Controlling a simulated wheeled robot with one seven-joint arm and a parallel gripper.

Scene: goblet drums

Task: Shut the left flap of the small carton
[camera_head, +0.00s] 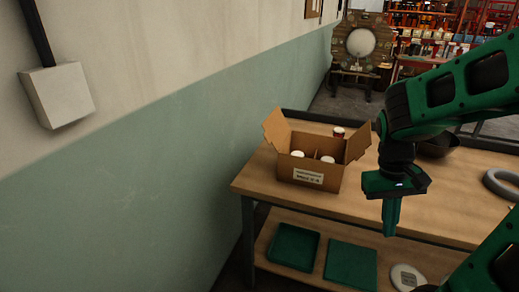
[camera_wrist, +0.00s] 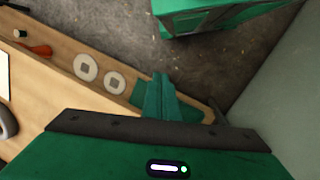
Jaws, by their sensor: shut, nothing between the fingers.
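The small carton (camera_head: 311,160) stands on the table's left part in the head view, with a pale label on its front. Its left flap (camera_head: 275,129) stands open, tilted up and outward to the left. Its right flap (camera_head: 357,143) is also raised, leaning outward to the right. Two white-topped items show inside, with a divider between them. My gripper (camera_head: 392,216) is shut and empty, pointing down in front of the table, to the right of the carton and apart from it. In the wrist view the closed fingers (camera_wrist: 159,96) show; the carton is not in that view.
The wooden table (camera_head: 440,212) has a lower shelf with green trays (camera_head: 294,246). A red-and-white can (camera_head: 339,132) is behind the carton. A dark bowl (camera_head: 435,145) and a grey ring (camera_head: 503,184) lie to the right. The wall (camera_head: 150,190) runs close on the left.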

